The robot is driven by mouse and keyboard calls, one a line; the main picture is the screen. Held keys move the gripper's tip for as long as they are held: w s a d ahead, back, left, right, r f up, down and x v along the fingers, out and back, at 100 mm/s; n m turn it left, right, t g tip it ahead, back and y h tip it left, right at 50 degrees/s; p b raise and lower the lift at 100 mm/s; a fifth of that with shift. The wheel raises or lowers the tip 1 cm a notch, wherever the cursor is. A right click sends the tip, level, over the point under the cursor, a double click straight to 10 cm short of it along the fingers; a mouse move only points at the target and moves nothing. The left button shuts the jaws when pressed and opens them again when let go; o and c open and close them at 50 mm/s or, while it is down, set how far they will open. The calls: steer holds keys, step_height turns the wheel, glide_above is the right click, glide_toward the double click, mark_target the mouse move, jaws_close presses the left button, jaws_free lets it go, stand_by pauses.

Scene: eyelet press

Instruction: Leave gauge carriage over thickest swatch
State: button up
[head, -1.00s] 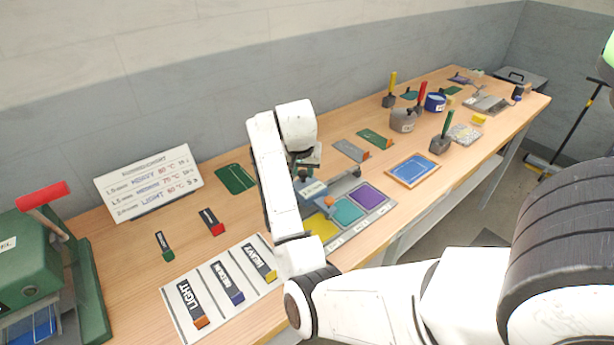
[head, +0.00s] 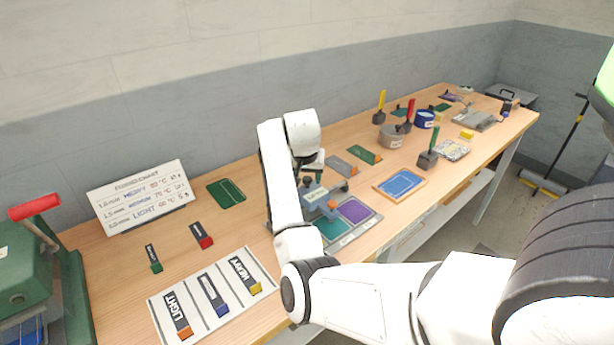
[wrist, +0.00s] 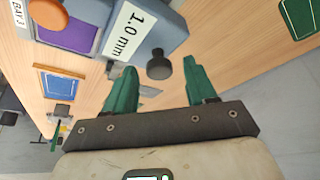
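The gauge carriage (head: 316,197) is a grey-blue block with an orange knob, standing at the back of the swatch tray (head: 372,221). The teal swatch (head: 332,229) and purple swatch (head: 355,211) show in front of it; my arm hides the tray's left end. In the wrist view the carriage (wrist: 172,28) reads "1.0 mm" and bears a dark knob (wrist: 158,65). The purple swatch (wrist: 68,33) lies beside it, near a "BAY 3" label. My gripper (wrist: 160,75) is open, its green fingers on either side of the dark knob with visible gaps. I cannot tell how deep the knob sits.
A chart board (head: 140,198) stands at the back left. A sorting card (head: 212,297) with LIGHT and HEAVY blocks lies front left. A blue framed panel (head: 400,184) lies right of the tray; stamps and pots stand beyond. A green press (head: 25,270) is far left.

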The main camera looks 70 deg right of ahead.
steer(key=shift+r, duration=0.1)
steer(key=b+v, duration=0.1)
steer(key=v, duration=0.9)
steer(key=shift+a+r+b, duration=0.2)
steer(key=shift+r+b, duration=0.05)
steer(key=shift+b, duration=0.05)
